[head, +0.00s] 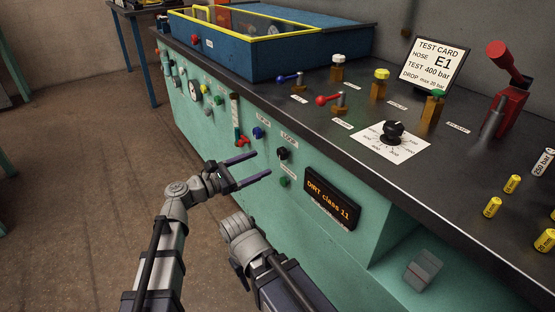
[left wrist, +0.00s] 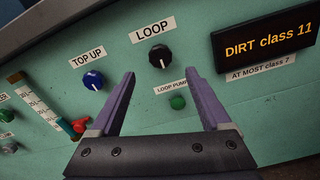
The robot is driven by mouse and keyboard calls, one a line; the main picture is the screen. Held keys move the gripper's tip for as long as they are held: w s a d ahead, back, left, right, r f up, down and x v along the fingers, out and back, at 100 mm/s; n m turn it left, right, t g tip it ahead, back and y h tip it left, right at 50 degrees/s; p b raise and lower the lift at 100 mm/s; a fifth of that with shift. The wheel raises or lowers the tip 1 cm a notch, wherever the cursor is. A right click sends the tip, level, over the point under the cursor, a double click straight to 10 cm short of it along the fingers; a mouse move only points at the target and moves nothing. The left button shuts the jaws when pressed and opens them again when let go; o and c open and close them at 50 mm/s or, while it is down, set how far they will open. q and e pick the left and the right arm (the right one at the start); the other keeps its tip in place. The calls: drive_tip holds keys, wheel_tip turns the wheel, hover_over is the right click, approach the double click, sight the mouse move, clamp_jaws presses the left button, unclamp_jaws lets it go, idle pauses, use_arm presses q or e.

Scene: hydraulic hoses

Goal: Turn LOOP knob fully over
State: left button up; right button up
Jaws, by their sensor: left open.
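The LOOP knob (left wrist: 160,57) is a black round knob with a white pointer line that points down. It sits on the green front panel, under the LOOP label (left wrist: 151,31). In the head view the knob (head: 283,153) is just beyond my left gripper. My left gripper (head: 261,164) is open and empty, its two purple fingers pointing at the panel. In the left wrist view the knob shows between and above the fingertips of the left gripper (left wrist: 165,88), apart from them. My right gripper's fingers cannot be made out in the head view.
The blue TOP UP knob (left wrist: 93,79) is left of the LOOP knob, and the green LOOP PUMP button (left wrist: 177,102) is below it. A red valve handle (left wrist: 79,126) is at lower left. The DIRT class 11 display (head: 332,198) is to the right.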

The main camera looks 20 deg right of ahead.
sight(280, 155)
use_arm(q)
drive_tip(key=shift+x, duration=3.95)
clamp_jaws()
